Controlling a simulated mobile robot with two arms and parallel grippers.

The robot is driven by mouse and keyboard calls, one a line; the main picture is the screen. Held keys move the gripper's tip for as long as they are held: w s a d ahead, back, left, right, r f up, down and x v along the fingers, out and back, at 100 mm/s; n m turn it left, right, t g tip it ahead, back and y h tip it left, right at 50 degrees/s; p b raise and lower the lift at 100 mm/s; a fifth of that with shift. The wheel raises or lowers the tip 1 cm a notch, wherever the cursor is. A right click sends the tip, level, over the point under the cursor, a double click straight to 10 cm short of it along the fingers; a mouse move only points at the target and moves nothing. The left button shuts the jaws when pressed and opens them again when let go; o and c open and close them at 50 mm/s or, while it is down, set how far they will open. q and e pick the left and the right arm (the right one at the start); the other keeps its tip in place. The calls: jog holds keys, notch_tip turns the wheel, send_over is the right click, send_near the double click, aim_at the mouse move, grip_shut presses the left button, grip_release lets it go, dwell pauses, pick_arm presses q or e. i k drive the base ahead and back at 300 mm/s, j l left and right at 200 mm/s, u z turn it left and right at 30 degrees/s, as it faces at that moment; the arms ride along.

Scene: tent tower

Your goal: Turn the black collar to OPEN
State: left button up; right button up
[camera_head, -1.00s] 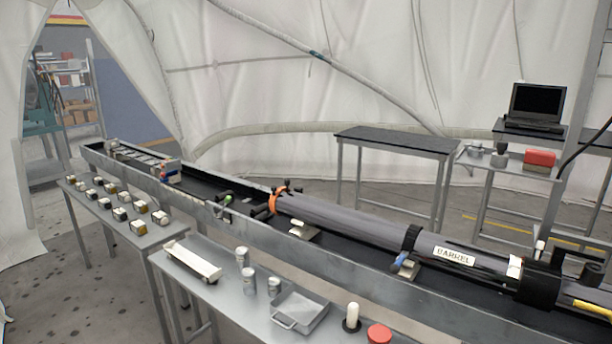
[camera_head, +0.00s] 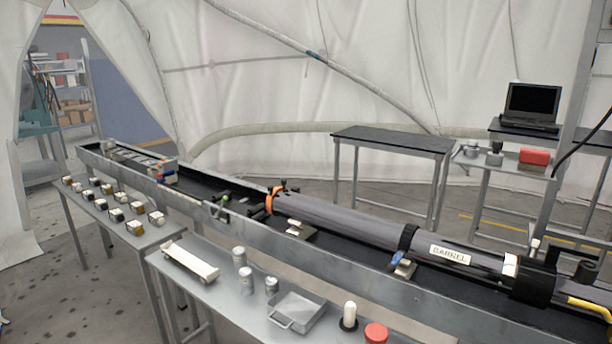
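A long grey barrel (camera_head: 340,220) with a white BARREL label (camera_head: 450,254) lies in a long metal trough. A wide black collar (camera_head: 531,284) surrounds its right end, beside a white tag (camera_head: 511,265). A narrower black ring (camera_head: 407,238) circles the barrel left of the label. I cannot tell which of these two the task means, and no OPEN marking is readable. Neither of my grippers is in view.
The trough (camera_head: 330,258) runs from far left to near right. In front stand a table (camera_head: 215,300) with cans, a tray and a red-lidded jar (camera_head: 376,333), and another with small blocks. A yellow bent bar (camera_head: 590,308) is at right. An empty black-topped table (camera_head: 395,139) stands behind.

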aim_at(534, 285)
jog(key=z, duration=1.3)
jog(key=i+l, duration=0.1)
jog(key=l, duration=0.15)
